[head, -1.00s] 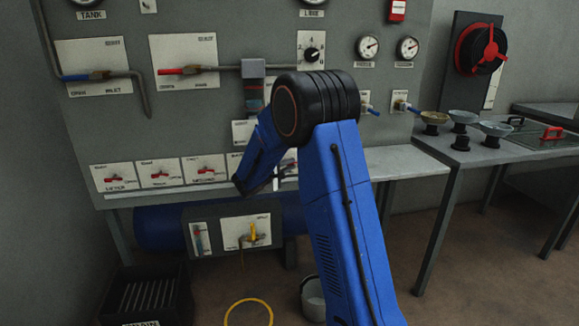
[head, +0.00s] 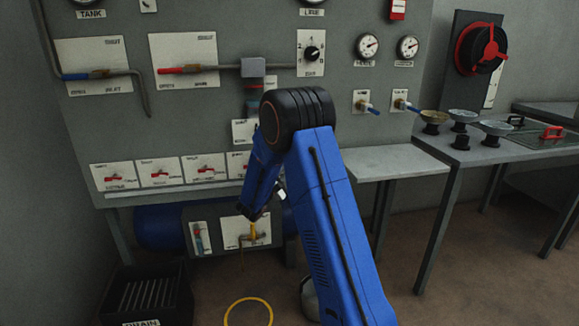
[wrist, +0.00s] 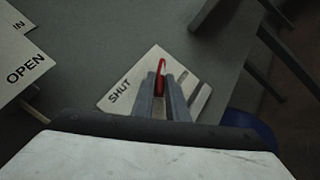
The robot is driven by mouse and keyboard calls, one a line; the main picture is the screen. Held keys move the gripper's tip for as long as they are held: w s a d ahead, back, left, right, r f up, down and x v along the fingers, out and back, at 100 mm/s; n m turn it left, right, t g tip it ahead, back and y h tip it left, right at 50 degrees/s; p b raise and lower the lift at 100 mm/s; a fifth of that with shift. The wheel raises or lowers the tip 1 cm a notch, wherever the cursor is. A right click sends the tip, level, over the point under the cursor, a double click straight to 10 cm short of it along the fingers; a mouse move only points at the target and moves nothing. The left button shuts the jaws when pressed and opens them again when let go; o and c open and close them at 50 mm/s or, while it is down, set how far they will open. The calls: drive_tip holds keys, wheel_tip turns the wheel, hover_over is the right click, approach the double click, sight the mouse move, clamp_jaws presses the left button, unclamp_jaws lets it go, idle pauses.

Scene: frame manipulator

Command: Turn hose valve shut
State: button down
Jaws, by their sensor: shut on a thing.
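In the wrist view, my gripper (wrist: 160,82) is shut on a red valve handle (wrist: 162,65). The handle stands between its two grey fingers, in front of a white plate (wrist: 134,83) marked SHUT. The valve body below the handle is hidden by the fingers. I cannot read which plate names the hose.
A second plate (wrist: 20,68) marked OPEN is at the left of the wrist view. In the head view, a yellow-handled valve (head: 253,231) sits below the row, close to my forearm. A grey shelf (head: 385,162) and a bench with bowls (head: 495,128) are right.

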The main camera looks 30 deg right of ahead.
drive_tip(key=n+t+y, duration=0.1)
drive_tip(key=n+t, duration=0.3)
drive_tip(key=n, duration=0.1)
drive_tip(key=n+t+y, duration=0.1)
drive_tip(key=n+t, duration=0.2)
drive_tip(key=n, duration=0.2)
drive_tip(key=d+f+n+t, duration=0.1)
drive_tip(key=n+t, duration=0.3)
drive_tip(key=n, duration=0.1)
drive_tip(key=shift+s+t+y, duration=0.15)
drive_tip(key=shift+t+y, duration=0.15)
drive_tip(key=shift+y, duration=0.1)
drive_tip(key=shift+n, duration=0.4)
drive_tip(key=c, duration=1.7)
unclamp_jaws()
drive_tip(key=shift+c, duration=0.2)
